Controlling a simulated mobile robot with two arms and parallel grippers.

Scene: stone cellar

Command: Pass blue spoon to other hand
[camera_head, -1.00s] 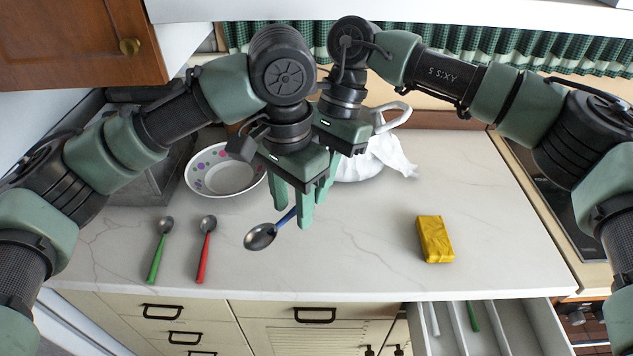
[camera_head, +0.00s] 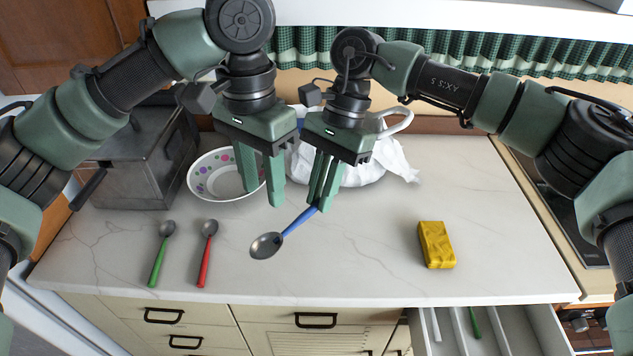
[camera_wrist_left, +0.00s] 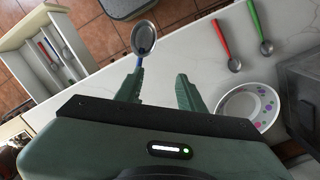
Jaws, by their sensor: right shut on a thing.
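The blue spoon (camera_head: 293,227) has a blue handle and a metal bowl and is held above the counter, its bowl toward the lower left. My right gripper (camera_head: 321,207) is shut on the end of its handle. My left gripper (camera_head: 263,202) is open and empty, up and to the left of the handle, apart from it. In the left wrist view the spoon (camera_wrist_left: 143,40) shows beyond the left fingertip of my open left gripper (camera_wrist_left: 160,82), with much of its handle hidden behind that finger.
A green spoon (camera_head: 160,255) and a red spoon (camera_head: 206,254) lie on the left of the counter (camera_head: 350,270). A dotted bowl (camera_head: 205,190), a metal box (camera_head: 140,170) and a white cloth (camera_head: 395,160) stand behind. A yellow block (camera_head: 435,245) lies right. A drawer (camera_head: 545,330) is open in front.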

